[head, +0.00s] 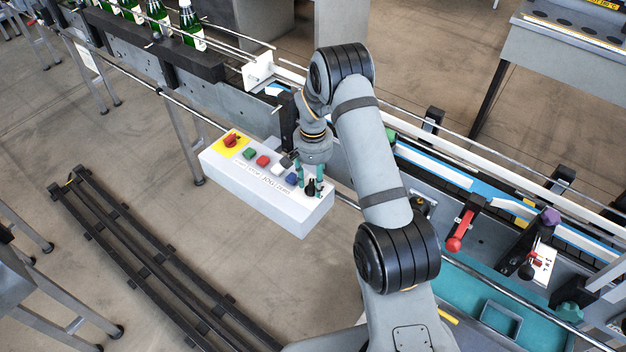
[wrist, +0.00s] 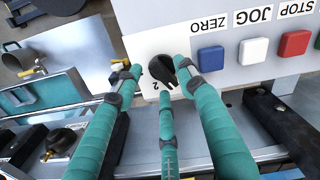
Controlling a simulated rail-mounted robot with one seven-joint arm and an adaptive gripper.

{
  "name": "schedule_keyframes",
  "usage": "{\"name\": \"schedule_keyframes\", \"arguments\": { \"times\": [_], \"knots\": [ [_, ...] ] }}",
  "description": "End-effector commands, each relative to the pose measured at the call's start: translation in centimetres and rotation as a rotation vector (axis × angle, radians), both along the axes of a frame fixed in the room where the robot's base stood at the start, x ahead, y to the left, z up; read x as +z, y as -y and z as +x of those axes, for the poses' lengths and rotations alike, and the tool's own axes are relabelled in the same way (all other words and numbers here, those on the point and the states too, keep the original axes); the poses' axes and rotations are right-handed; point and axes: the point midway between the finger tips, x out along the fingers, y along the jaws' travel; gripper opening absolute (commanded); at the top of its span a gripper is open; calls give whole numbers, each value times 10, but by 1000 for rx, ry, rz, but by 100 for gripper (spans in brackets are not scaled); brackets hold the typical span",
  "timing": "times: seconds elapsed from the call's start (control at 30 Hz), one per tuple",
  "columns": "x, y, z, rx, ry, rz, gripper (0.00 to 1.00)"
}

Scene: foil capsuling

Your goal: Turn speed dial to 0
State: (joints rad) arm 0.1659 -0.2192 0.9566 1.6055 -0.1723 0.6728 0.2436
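The speed dial is a black knob (head: 311,187) at the right end of the white control box (head: 268,205) in the head view. My gripper (head: 310,178) has teal fingers pointing down over the knob. In the wrist view the fingers of my gripper (wrist: 157,80) are spread around it. The left fingertip is apart from the knob; the right one is close beside it, and I cannot tell whether it touches. A third finger partly hides the knob's near side.
Blue (wrist: 211,59), white (wrist: 253,50) and red (wrist: 294,43) buttons stand beside the dial, with labels ZERO, JOG and STOP. A red emergency knob (head: 232,141) on yellow is at the box's far left. The conveyor (head: 450,173) runs behind. Green bottles (head: 190,27) stand at upper left.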

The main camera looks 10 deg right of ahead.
Motion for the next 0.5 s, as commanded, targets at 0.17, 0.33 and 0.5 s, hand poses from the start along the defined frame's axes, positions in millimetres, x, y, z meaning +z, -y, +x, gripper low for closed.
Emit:
{"name": "schedule_keyframes", "arguments": {
  "times": [0.17, 0.33, 0.5],
  "knots": [
    [-5, -1, 0, 0, 1, 0, 40],
    [-5, -1, 0, 0, 1, 0, 40],
    [-5, -1, 0, 0, 1, 0, 30]
  ]
}}
